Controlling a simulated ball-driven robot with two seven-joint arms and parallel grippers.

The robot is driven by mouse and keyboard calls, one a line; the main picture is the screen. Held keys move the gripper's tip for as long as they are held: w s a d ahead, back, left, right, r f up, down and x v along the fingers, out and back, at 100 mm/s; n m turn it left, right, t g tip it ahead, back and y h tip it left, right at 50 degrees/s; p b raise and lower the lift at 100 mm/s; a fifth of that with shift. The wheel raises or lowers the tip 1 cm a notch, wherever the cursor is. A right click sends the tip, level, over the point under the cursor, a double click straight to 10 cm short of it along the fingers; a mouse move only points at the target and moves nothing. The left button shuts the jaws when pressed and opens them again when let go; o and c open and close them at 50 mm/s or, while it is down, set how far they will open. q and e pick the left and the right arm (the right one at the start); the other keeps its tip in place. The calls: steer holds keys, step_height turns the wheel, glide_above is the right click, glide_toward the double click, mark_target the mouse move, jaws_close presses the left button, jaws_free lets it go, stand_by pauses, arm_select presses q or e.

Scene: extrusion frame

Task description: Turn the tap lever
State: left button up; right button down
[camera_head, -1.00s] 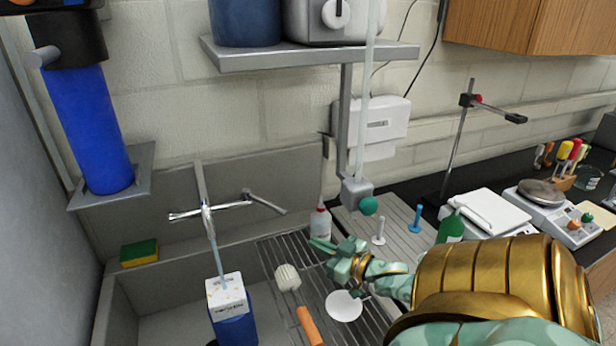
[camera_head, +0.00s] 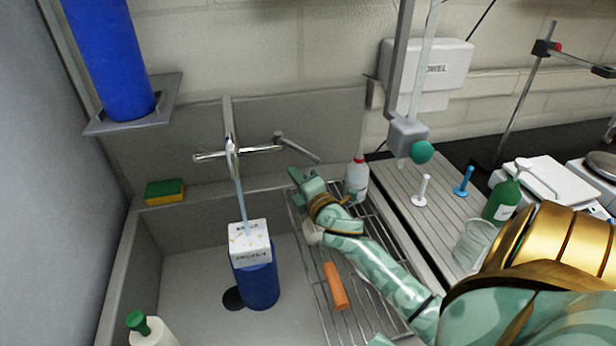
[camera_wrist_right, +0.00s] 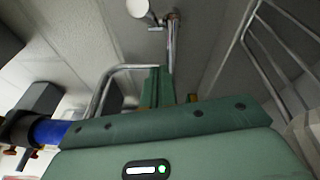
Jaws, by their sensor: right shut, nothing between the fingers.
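The chrome tap (camera_head: 232,152) stands over the sink, with a stream of water running down from it. Its grey lever (camera_head: 300,150) sticks out to the right and slopes down toward the drying rack. My right gripper (camera_head: 298,178) is shut and empty, just below and in front of the lever; I cannot tell whether they touch. In the right wrist view, my shut fingers (camera_wrist_right: 158,85) point toward the chrome tap (camera_wrist_right: 171,45), with a bent metal bar (camera_wrist_right: 108,80) close beside them on the left. My left gripper is not in view.
A blue container with a white box on top (camera_head: 259,285) stands in the sink (camera_head: 190,265) under the stream. A wire rack (camera_head: 318,280) holds an orange-handled brush (camera_head: 336,287). A red-capped bottle (camera_head: 356,182) stands close right of my gripper. A sponge (camera_head: 165,192) lies at left.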

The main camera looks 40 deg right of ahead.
mark_target(316, 159)
steer(key=shift+w+d+r, duration=0.1)
steer(key=shift+w+d, duration=0.1)
steer(key=shift+d, duration=0.5)
steer(key=shift+w+d+r, duration=0.15)
steer(key=shift+w+d, duration=0.05)
steer(key=shift+d, duration=0.45)
steer(key=shift+w+d+r, duration=0.1)
steer(key=shift+w+d, duration=0.1)
steer(key=shift+d, duration=0.5)
steer(key=shift+s+d+p, duration=0.15)
steer(key=shift+d+p, duration=0.2)
steer(key=shift+d, duration=1.55)
steer(key=shift+a, duration=0.1)
